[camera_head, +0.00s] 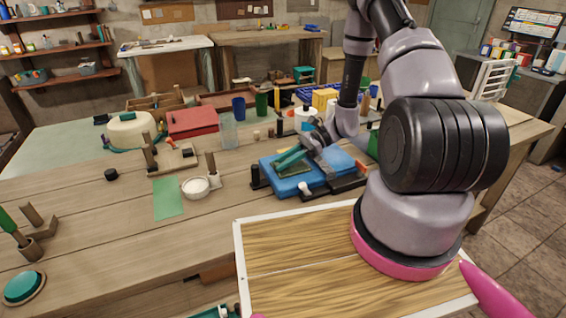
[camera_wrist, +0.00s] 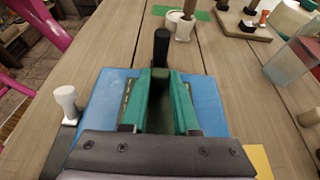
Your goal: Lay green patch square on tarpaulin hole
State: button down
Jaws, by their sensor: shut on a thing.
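My gripper (camera_head: 286,159) has teal fingers and reaches low over the blue tarpaulin (camera_head: 328,160). A dark green square (camera_head: 299,167), apparently the green patch, lies at the fingers on the tarpaulin. In the wrist view the fingers (camera_wrist: 160,80) stand a little apart over the tarpaulin (camera_wrist: 97,105), with dark green between them. A strip with yellow marks (camera_wrist: 127,99) shows beside the left finger. The gripper is shut, apparently on the patch, though the contact is hard to see. The hole is not clearly visible; the fingers and patch cover much of that area.
A black post (camera_head: 255,176) and a white knob (camera_head: 305,188) stand at the tarpaulin's edge. Boxes, including a red one (camera_head: 192,122), crowd the back.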

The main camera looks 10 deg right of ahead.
aim_at(299, 164)
jog(key=shift+c, duration=0.5)
grip_release()
jog(key=shift+v, duration=3)
